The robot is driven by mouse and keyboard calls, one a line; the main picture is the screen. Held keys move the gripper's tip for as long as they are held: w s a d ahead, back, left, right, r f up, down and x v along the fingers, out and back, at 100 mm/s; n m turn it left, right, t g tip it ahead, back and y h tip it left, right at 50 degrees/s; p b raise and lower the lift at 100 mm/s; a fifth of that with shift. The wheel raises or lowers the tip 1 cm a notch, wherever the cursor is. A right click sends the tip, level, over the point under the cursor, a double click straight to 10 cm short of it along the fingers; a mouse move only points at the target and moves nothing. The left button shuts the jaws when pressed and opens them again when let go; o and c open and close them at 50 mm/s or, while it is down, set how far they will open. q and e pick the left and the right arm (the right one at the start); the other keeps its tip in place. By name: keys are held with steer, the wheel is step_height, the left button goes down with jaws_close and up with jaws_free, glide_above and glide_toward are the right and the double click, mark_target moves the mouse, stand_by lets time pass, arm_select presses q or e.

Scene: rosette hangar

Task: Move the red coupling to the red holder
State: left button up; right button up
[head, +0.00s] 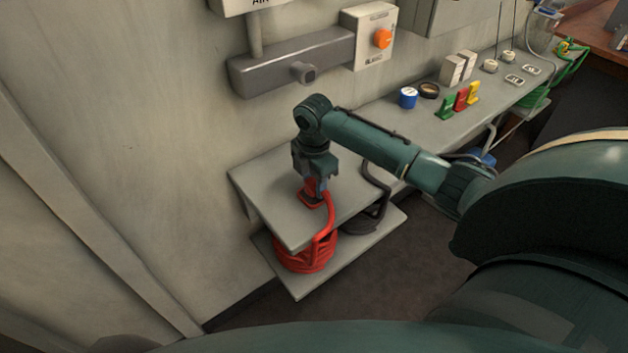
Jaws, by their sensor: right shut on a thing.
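The red coupling (311,188) is on the left end of the grey shelf, at the end of a red hose (327,222). My right gripper (314,178) points down over it and is shut on it. The jaws hide its upper part. Red shows right down to the shelf top; I cannot tell whether the coupling touches it. A small red holder (461,99) stands farther right on the long shelf, between a green one (445,111) and a yellow one (473,93). My left gripper is not in view.
The red hose hangs over the shelf's (270,203) front edge to a coil (306,256) on the lower shelf. A dark hose (367,217) lies beside it. A blue-sided cup (408,97) and dark ring (429,90) stand near the holders. A grey wall box (290,65) overhangs behind.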

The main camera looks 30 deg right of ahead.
steer(key=shift+f, duration=0.4)
steer(key=o, duration=1.4)
steer(key=shift+c, duration=0.2)
step_height(320, 180, up, 13)
steer(key=b, duration=0.1)
steer(key=shift+r, duration=0.15)
